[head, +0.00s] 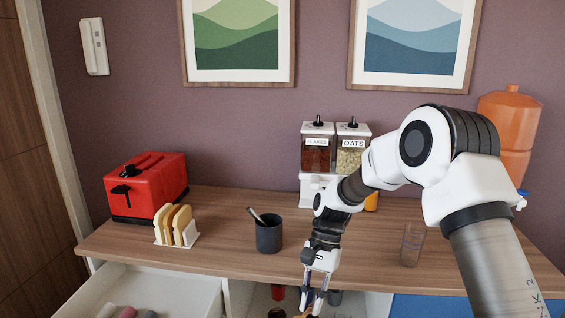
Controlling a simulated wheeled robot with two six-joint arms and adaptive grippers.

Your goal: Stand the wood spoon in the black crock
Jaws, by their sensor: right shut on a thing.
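The black crock (269,238) stands upright on the wooden counter, left of my right arm. One pale thin handle (256,216) leans out of its mouth to the left; I cannot tell whether it is the wood spoon. My right gripper (313,303) points down at the counter's front edge, right of and nearer than the crock. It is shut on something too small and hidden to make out. No other spoon can be made out. My left gripper is out of view.
A red toaster (146,187) and a rack of toast (176,226) stand left of the crock. Cereal dispensers (317,147) stand behind. An open drawer (160,292) juts out at front left.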

